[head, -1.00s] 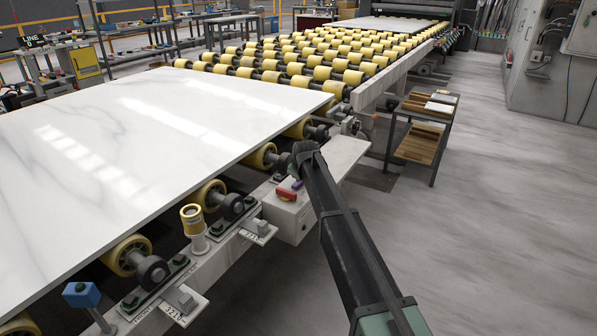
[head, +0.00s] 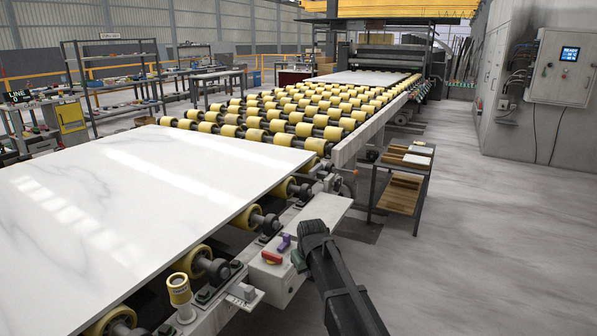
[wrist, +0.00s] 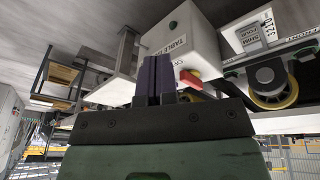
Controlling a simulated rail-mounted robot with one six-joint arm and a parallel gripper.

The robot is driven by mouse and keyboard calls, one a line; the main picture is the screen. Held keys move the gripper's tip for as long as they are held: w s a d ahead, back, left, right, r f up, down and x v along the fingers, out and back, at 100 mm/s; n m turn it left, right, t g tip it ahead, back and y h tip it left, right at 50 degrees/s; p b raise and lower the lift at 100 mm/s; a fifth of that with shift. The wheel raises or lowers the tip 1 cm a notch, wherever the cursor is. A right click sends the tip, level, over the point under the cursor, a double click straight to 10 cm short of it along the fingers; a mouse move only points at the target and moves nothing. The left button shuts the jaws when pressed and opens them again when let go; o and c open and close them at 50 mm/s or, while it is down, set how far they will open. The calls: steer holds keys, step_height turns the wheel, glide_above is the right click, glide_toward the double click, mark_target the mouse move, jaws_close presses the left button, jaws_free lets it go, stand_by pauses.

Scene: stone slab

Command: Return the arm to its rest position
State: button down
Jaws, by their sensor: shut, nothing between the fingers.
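My arm (head: 340,285) rises from the bottom of the head view, right of the roller table. My gripper (head: 284,243) shows as small purple fingers beside the arm's dark top joint, in front of the grey control box (head: 268,280) with its red switch. In the wrist view my gripper's purple fingers (wrist: 153,80) are closed together with nothing between them. The control box (wrist: 185,42) is behind them there, and its red switch (wrist: 190,79) shows just right of the fingers. I cannot tell the exact gap between fingers and box.
A white marble slab (head: 120,190) lies on the table's near rollers. Yellow rollers (head: 290,125) run on behind it. A small cart (head: 400,190) stands right of the table. Open floor (head: 490,250) lies to the right.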

steer(key=s+d+m+g, duration=0.1)
steer(key=s+d+m, duration=0.1)
steer(key=s+d, duration=0.5)
steer(key=s+d+m+g, duration=0.15)
steer(key=s+d, duration=0.25)
steer(key=s, duration=0.7)
steer(key=s+d+m+g, duration=0.15)
steer(key=s+d, duration=0.35)
steer(key=s, duration=0.5)
step_height(320, 180, up, 12)
steer(key=w+p, duration=0.1)
steer(key=p, duration=1.1)
steer(key=shift+w+a+f+m+t, duration=0.25)
steer(key=shift+w+a+m+t, duration=0.05)
steer(key=shift+a+t, duration=0.1)
